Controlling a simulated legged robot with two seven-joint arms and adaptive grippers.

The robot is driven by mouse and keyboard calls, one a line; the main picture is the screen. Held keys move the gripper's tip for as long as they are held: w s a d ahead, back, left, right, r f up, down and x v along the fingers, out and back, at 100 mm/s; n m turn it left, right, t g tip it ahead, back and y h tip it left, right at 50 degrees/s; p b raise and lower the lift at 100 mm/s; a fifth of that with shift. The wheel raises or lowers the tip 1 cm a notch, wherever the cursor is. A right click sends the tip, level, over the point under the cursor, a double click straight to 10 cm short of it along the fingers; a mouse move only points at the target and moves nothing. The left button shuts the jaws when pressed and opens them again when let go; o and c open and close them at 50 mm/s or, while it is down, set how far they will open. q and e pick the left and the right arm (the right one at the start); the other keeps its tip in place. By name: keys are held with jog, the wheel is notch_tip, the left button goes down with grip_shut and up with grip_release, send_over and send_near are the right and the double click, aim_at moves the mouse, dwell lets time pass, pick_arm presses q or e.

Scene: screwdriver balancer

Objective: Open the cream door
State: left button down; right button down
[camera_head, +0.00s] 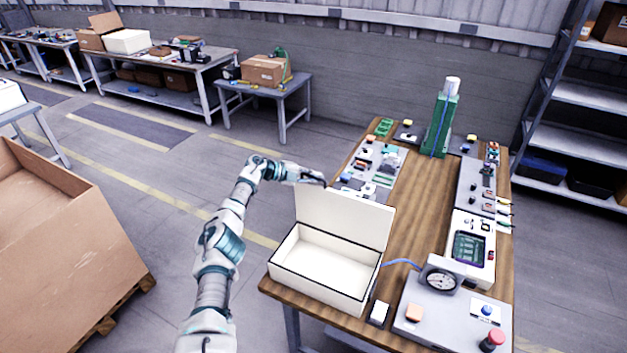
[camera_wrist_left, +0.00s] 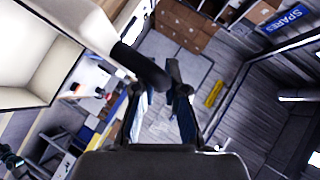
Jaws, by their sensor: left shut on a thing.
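The cream door (camera_head: 345,217) stands raised at the back edge of a cream box (camera_head: 322,266) on the wooden workbench. The box's pale interior shows from above. My left gripper (camera_head: 320,180) is at the top left corner of the door, mostly hidden behind it. In the left wrist view, the box interior (camera_wrist_left: 28,52) and the cream door (camera_wrist_left: 78,14) fill the upper left. There my left gripper (camera_wrist_left: 163,88) is shut on a dark part at the door, apparently its handle. My right gripper is in neither view.
The workbench (camera_head: 412,215) holds a panel with a gauge (camera_head: 440,281) and red button (camera_head: 492,340) right of the box. A green tower (camera_head: 440,122) stands at the back. A large cardboard crate (camera_head: 65,250) stands left of my left arm. Open floor lies between.

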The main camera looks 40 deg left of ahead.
pick_arm(q)
jog(key=shift+w+f, duration=0.1)
jog(key=shift+w, duration=0.1)
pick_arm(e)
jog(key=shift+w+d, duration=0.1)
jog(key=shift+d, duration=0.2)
pick_arm(q)
jog(key=c, duration=1.2)
grip_release()
jog(key=shift+s+a, duration=0.1)
jog(key=shift+a, duration=0.05)
jog(key=v, duration=1.1)
jog(key=shift+a+r, duration=0.15)
jog(key=shift+r, duration=0.05)
jog(key=shift+s, duration=0.1)
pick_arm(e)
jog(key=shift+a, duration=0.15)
